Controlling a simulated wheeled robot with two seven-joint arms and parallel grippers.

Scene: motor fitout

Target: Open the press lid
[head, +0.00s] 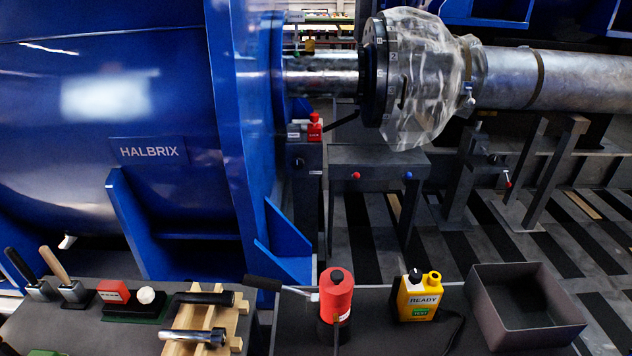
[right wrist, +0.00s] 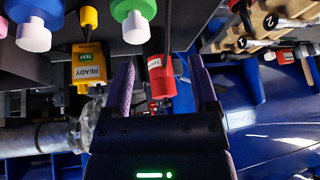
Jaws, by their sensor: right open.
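No part is plainly a press lid in either view, so I cannot tell which piece it is. A red cylinder (head: 337,295) with a dark cap and a long black-gripped lever stands upright on the front bench. In the right wrist view a labelled red cylinder (right wrist: 161,78) shows beyond and between my fingers, apart from them as far as I can tell. My right gripper (right wrist: 160,66) is open and empty, its two purple fingers spread wide. It is outside the head view. My left gripper shows in neither view.
The big blue HALBRIX housing (head: 150,180) fills the left. A yellow READY box (head: 418,297), an open grey bin (head: 484,318) and a wooden rack (head: 243,325) with dark-ended bolts stand on the bench. A plastic-wrapped coupling (head: 420,80) sits on the shaft behind.

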